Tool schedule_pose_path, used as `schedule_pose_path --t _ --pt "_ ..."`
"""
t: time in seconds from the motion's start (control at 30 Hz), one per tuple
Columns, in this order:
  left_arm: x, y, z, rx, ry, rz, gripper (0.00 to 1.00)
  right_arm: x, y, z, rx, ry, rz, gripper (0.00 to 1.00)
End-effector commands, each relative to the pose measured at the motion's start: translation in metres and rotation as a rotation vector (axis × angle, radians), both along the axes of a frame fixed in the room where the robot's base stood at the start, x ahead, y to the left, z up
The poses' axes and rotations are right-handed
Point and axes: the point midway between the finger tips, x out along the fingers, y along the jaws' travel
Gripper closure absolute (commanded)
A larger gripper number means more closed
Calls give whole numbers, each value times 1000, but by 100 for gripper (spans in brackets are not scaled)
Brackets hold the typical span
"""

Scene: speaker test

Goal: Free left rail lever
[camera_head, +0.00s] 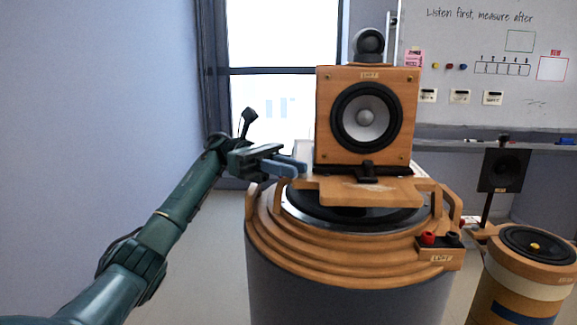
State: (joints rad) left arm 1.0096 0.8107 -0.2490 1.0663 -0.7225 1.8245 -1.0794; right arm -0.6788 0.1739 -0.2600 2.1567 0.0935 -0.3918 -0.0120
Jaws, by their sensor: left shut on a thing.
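My left gripper (299,168) reaches in from the left and is shut at the left side of the wooden speaker's base. The left rail lever is hidden or too small to make out at its fingertips. The wooden speaker (328,112) stands upright with a round grey-and-black cone and a small dark round unit (369,43) on top. A black rail (393,171) with a black centre clamp (367,174) runs along its lower front edge. A wooden plate (372,191) lies under it, above the large round drum (330,262). My right gripper is not in view.
Curved wooden handles (251,201) rise at the drum's sides. A terminal block (441,256) with red and black knobs juts from its front right. A smaller drum (527,275) and a black box on a post (503,170) stand right. Floor shows at left.

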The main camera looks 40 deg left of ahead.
Motion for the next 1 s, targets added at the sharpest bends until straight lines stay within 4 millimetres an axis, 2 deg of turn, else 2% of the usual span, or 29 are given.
schedule_pose_path --t 0.27,0.3,0.57,1.0 --pt "0 0 -1 1 1 -2 100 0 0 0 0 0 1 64" --pt "0 0 -1 1 2 -2 83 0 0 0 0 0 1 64" --pt "0 0 -1 0 2 -1 62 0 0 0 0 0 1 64" --pt "-1 -1 -1 0 1 0 62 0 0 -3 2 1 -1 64"
